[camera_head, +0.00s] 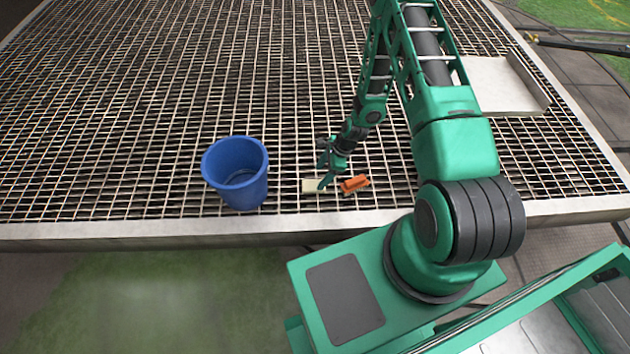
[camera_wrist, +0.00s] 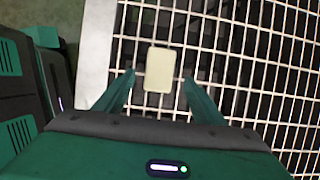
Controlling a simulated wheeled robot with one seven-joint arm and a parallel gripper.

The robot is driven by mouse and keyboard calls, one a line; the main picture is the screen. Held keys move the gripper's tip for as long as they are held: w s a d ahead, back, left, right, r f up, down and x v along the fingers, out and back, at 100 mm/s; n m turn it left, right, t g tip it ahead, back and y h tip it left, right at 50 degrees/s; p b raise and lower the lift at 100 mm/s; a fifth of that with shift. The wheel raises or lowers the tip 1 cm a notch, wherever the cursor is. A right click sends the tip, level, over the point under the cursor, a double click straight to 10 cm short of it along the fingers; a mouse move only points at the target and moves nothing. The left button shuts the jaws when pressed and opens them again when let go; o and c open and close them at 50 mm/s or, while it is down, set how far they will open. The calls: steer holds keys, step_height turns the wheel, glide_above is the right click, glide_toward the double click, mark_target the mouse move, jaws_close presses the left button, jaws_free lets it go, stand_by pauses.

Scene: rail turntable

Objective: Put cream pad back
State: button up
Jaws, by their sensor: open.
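The cream pad (camera_head: 311,186) lies flat on the metal grating (camera_head: 150,100), between the blue bucket and an orange block. In the wrist view the cream pad (camera_wrist: 160,69) is a pale rounded rectangle just beyond my fingertips, lined up with the gap between them. My gripper (camera_head: 326,178) is low over the grating beside the pad and covers part of it in the head view. In the wrist view my gripper (camera_wrist: 158,84) is open, with nothing between its fingers.
A blue bucket (camera_head: 240,190) stands to the left of the pad. A pale shallow tray (camera_head: 495,85) sits at the right of the grating. The grating's metal front edge (camera_head: 150,230) is near. The left and back grating is clear.

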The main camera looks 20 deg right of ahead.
steer(key=s+d+r+n+h, duration=0.1)
steer(key=s+d+r+n, duration=0.3)
steer(key=r, duration=0.7)
steer(key=d+r+n+g+h, duration=0.15)
steer(key=d+r, duration=0.35)
steer(key=r, duration=0.6)
steer(key=s+d+r+n+t+h, duration=0.1)
steer(key=s+d+r+n, duration=0.3)
steer(key=r, duration=0.7)
steer(key=s+r+n, duration=0.5)
steer(key=s+r, duration=1.3)
steer(key=s, duration=0.4)
steer(key=shift+s+d+r+n+g, duration=0.25)
steer(key=shift+d+n+g, duration=0.1)
steer(key=shift+d+g, duration=0.1)
steer(key=shift+h, duration=0.25)
